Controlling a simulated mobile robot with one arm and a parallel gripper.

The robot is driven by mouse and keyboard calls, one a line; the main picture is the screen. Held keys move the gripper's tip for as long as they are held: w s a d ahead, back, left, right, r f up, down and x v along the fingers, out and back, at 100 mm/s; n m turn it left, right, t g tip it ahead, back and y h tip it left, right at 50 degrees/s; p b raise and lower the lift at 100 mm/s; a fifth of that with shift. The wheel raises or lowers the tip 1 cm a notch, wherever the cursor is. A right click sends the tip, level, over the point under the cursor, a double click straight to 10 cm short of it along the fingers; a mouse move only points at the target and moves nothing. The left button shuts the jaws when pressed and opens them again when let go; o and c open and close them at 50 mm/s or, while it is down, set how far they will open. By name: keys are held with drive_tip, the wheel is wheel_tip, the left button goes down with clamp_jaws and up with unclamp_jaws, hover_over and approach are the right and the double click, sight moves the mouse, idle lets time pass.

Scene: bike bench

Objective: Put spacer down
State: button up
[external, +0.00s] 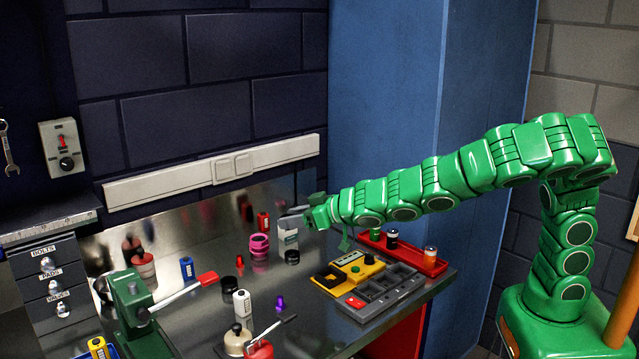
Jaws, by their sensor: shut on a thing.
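My gripper (295,213) is at the end of my outstretched green arm, above the far part of the steel bench (215,262). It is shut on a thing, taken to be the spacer. The spacer is too small and too hidden by the fingers to make out its shape or colour. A white and clear container (288,236) shows just below the fingertips. I cannot tell from this view whether the gripper or the held thing touches it.
Pink rings (260,243), a red bottle (263,221) and a black cylinder (292,257) stand close by. A yellow tray (347,275), a grey compartment tray (380,292) and a red tray (425,262) lie to the right. A green vise (135,308) stands at front left.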

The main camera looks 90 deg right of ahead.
wheel_tip(320, 180, up, 15)
drive_tip(key=m+g+h, duration=0.4)
drive_tip(key=m+h, duration=0.2)
hover_over(311, 333)
drive_tip(key=shift+d+f, duration=0.1)
drive_tip(key=shift+f, duration=2.1)
wheel_tip(311, 333, down, 28)
drive_tip(key=shift+r, duration=0.25)
idle(0.3)
drive_tip(key=shift+f, duration=0.1)
drive_tip(key=o, duration=1.1)
drive_tip(key=shift+c, duration=0.2)
drive_tip(key=shift+f, duration=0.15)
